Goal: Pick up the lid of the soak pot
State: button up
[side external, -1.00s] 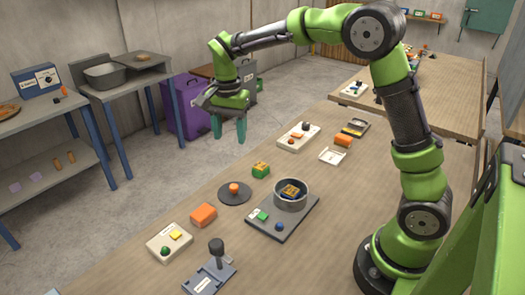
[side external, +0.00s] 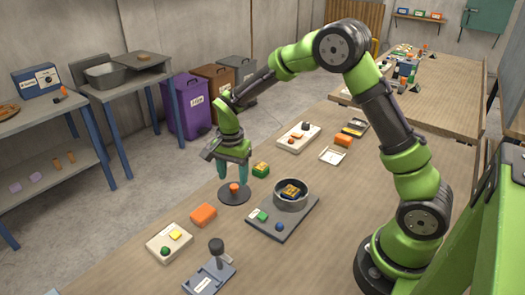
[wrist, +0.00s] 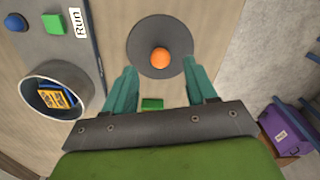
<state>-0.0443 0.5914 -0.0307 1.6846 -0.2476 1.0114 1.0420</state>
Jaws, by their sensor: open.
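The lid (side external: 235,196) is a dark grey disc with an orange knob, lying flat on the wooden table. In the wrist view the lid (wrist: 160,62) lies just beyond my fingertips, its orange knob roughly centred between them. My gripper (side external: 233,176) is open and empty, with teal fingers pointing down just above the lid. The fingers (wrist: 160,75) stand apart on either side of the knob and do not appear to touch it. The soak pot (side external: 291,203) is a grey, uncovered pot on a grey base, with a yellow-and-dark block inside.
The pot's base (side external: 265,230) carries a green button and a blue knob. A green block (side external: 261,170) sits close to the lid, and an orange block (side external: 203,215) lies nearer the front. A white tray (side external: 170,243) and a lever device (side external: 210,272) stand near the front edge.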

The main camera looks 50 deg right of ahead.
aim_at(234, 186)
notch_tip(234, 186, down, 4)
jog(key=shift+r, duration=0.25)
jog(key=shift+c, duration=0.2)
grip_shut()
